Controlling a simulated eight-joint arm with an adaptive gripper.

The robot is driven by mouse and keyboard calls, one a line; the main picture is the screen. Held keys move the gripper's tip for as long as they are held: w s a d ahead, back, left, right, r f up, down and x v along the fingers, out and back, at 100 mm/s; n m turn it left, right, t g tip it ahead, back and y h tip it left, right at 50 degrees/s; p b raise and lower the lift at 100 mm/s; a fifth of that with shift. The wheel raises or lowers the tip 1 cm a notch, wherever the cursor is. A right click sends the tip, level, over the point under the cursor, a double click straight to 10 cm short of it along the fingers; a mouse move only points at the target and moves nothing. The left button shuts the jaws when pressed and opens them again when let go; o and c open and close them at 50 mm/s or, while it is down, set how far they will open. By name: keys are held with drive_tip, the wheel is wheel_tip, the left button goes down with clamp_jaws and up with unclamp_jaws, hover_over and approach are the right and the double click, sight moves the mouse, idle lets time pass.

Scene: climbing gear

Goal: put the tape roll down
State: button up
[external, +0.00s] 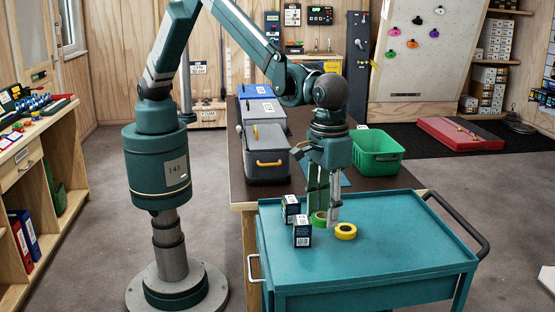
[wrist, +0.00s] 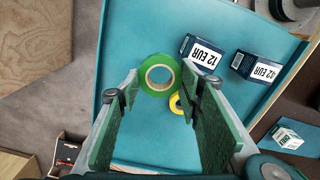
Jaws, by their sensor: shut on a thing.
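My gripper (external: 325,217) points down over the teal cart top (external: 400,250), low near its surface. It is shut on a green tape roll (external: 318,219). In the wrist view the green roll (wrist: 148,86) sits between the two fingertips, its hole facing the camera. A yellow tape roll (external: 346,231) lies flat on the cart, just right of the fingers. In the wrist view the yellow roll (wrist: 175,104) is partly hidden by the green one. I cannot tell whether the green roll touches the cart top.
Two dark boxes with price labels, one behind (external: 290,208) and one in front (external: 302,231), stand left of my gripper on the cart. A dark table behind holds a grey toolbox (external: 266,155) and a green bin (external: 378,152). The cart's right and front are clear.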

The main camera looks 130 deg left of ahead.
drive_tip(key=d, duration=0.7)
drive_tip(key=shift+w+d, duration=0.15)
drive_tip(key=shift+w, duration=0.05)
hover_over(309, 268)
drive_tip(key=shift+f, duration=3)
drive_tip(key=shift+f, duration=1.9)
drive_tip(key=shift+f+b, duration=0.15)
drive_tip(key=shift+b, duration=0.2)
drive_tip(key=o, duration=0.6)
drive_tip(key=shift+o, duration=1)
